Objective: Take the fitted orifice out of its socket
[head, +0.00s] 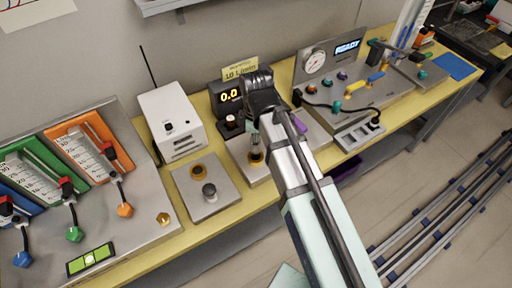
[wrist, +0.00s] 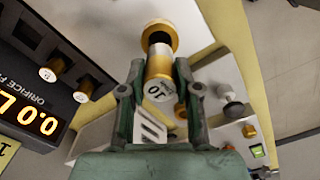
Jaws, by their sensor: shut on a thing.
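My gripper (wrist: 158,85) is shut on the orifice (wrist: 160,68), a gold and silver cylinder whose end face reads "10". Beyond it in the wrist view is a gold-rimmed socket (wrist: 160,26), and part of its dark opening shows. In the head view, my gripper (head: 256,135) is above the gold-rimmed socket (head: 256,160) on a grey plate, beside the orifice display. I cannot tell for sure whether the orifice's lower end is clear of the socket.
The display box (head: 228,97) stands close behind, with two more orifices (wrist: 48,73) in the wrist view. To the left are a plate (head: 190,201) with a dark knob (head: 209,192) and a white box (head: 172,120). A gauge panel (head: 350,75) stands to the right.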

